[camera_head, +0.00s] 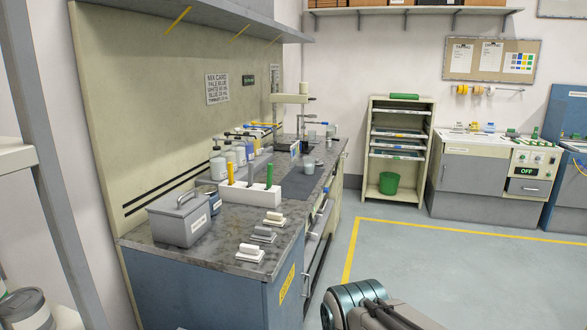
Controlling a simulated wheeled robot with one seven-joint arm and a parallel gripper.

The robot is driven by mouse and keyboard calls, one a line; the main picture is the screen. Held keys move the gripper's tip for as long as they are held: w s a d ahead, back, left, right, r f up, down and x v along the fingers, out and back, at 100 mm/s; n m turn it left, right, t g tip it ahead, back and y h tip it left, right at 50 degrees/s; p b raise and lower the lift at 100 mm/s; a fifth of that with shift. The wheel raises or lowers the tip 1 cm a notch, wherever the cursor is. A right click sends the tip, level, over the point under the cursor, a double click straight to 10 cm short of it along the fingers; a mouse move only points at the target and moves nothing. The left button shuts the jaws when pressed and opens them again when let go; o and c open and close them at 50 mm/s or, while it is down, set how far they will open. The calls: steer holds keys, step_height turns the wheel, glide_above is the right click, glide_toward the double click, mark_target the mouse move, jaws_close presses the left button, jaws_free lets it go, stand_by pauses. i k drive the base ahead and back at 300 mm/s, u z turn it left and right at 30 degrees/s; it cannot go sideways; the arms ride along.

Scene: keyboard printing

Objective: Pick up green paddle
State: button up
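A green paddle (269,176) stands upright in a white block holder (246,198) on the speckled counter (217,241). A yellow paddle (230,170) and a grey paddle (250,172) stand in the same holder, to its left. The lower ends of the paddles are hidden inside the holder. Part of my arm shows at the bottom of the head view, to the right of the counter's front end. My gripper's fingers do not show, and nothing touches the green paddle.
A grey lidded box (179,218) stands left of the holder. Several small blocks with handles (250,253) lie in front. Several bottles (218,165) stand behind. A green bucket (389,184) sits in the shelf rack. The floor right of the counter is clear.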

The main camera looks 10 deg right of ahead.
mark_target(270, 166)
steer(key=z, duration=0.9)
steer(key=k, duration=1.15)
steer(key=z, duration=0.75)
steer(key=i, duration=2.1)
steer(key=u, duration=0.45)
steer(key=i, duration=1.6)
steer(key=u, duration=0.7)
steer(key=i, duration=1.55)
steer(key=u, duration=1.6)
steer(key=i, duration=0.8)
steer(key=u, duration=0.9)
